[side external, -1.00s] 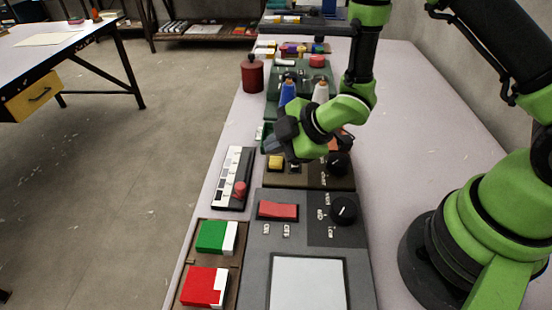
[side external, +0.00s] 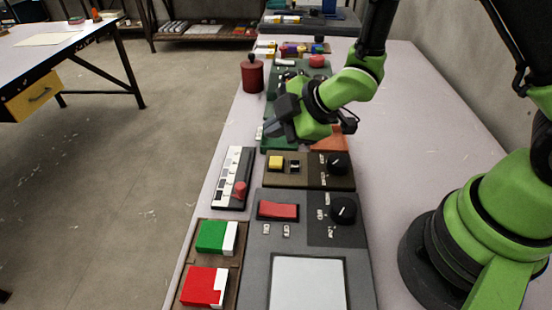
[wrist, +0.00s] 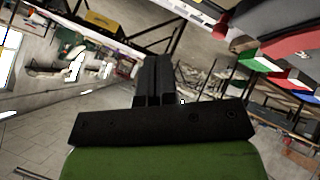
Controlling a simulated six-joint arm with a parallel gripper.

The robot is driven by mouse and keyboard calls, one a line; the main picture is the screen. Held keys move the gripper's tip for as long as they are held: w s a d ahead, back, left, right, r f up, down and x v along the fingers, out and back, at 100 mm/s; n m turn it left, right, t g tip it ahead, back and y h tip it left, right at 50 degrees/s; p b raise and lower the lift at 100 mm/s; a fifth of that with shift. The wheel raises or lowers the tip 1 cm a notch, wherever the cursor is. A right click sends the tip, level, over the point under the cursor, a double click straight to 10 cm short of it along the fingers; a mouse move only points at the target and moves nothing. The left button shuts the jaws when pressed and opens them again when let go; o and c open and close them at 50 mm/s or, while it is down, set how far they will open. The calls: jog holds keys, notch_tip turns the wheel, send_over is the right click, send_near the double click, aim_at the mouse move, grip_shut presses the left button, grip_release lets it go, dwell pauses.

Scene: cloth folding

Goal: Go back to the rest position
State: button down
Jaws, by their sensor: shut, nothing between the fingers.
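My gripper (side external: 274,129) is at the left end of my green wrist in the side view, above the row of panels. Its dark fingers point left and slightly down, and it holds nothing. In the wrist view the two black fingers (wrist: 153,75) are together. No cloth is visible in either view.
Below and nearer are a panel with a yellow button (side external: 275,162), a grey panel with a red switch (side external: 278,209), a slider block (side external: 234,180) and green (side external: 211,237) and red (side external: 199,287) blocks. A red canister (side external: 252,75) stands behind. The right tabletop (side external: 430,130) is clear.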

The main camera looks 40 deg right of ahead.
jog(key=s+d+r+m+h, duration=0.2)
jog(key=s+d+r+m, duration=0.25)
jog(key=r+m, duration=0.35)
jog(key=s+d+r+m+h, duration=0.25)
jog(key=s+r+m, duration=0.3)
jog(key=r, duration=0.45)
jog(key=s+a+r+m+g+y, duration=0.1)
jog(key=s+r+m+y, duration=0.1)
jog(key=s+m, duration=0.3)
jog(key=s, duration=0.4)
jog(key=shift+s, duration=0.25)
